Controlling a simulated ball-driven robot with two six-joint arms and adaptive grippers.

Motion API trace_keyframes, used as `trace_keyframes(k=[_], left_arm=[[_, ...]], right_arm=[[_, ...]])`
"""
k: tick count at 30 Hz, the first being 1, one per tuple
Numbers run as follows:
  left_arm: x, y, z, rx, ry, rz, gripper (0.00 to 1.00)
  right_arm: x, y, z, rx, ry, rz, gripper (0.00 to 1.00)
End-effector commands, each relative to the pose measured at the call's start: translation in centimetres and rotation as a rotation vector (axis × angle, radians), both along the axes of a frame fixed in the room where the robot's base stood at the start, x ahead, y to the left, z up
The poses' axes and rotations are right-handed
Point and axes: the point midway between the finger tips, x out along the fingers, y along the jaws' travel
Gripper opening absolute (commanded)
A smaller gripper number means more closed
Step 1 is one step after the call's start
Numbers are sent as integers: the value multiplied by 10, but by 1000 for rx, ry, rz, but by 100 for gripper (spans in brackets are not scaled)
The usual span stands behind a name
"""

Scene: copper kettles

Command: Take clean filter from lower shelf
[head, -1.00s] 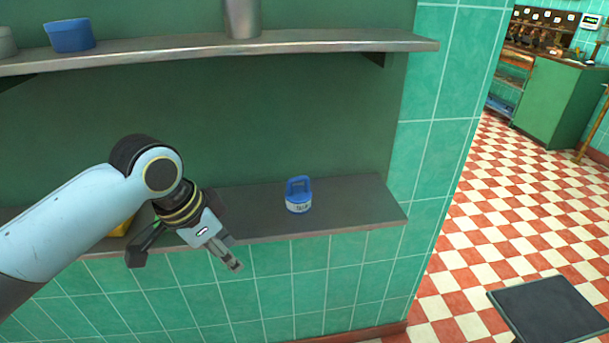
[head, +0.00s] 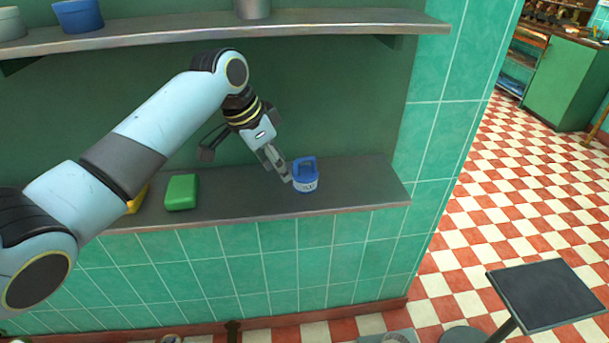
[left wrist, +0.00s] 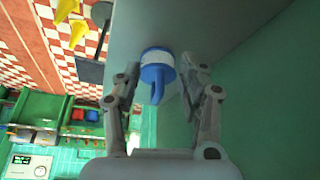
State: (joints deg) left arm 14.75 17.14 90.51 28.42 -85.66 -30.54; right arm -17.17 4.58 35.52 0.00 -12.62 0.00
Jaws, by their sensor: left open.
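The filter (head: 306,177), a small blue-and-white canister with a blue loop handle and a label, stands upright on the lower shelf (head: 350,180) near its right end. My left gripper (head: 248,162) is just left of it in the head view, one finger close to its side; I cannot tell if they touch. In the left wrist view the filter (left wrist: 157,68) shows between the two spread fingers of my left gripper (left wrist: 158,95), its handle toward me. The gripper is open. My right gripper is not in view.
A green box (head: 181,192) and a partly hidden yellow thing (head: 137,200) stand left on the lower shelf. The upper shelf (head: 330,25) hangs above, holding a blue container (head: 79,16) and a metal vessel (head: 253,8). A dark-topped table (head: 545,292) stands at the right on the checkered floor.

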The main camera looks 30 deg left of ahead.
Motion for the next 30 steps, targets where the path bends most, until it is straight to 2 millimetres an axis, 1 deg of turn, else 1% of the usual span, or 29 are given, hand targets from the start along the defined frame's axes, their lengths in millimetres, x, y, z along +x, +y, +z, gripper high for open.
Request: trace_keyframes(k=[1,3,6,10,16,25,26,30], left_arm=[[9,-7,2,-6,-2,-2,41],[20,-13,2,-6,-1,0,41],[30,-20,0,-4,1,-2,41],[32,-20,-10,0,1,0,41],[32,-20,-11,0,-1,-1,41],[32,-20,-11,-1,-1,0,2],[32,-20,-11,0,0,0,0],[32,-20,-11,-1,-1,0,0]], right_arm=[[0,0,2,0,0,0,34],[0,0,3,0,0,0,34],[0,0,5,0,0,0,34],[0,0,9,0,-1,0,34],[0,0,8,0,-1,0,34],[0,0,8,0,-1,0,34],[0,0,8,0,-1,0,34],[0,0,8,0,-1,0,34]])
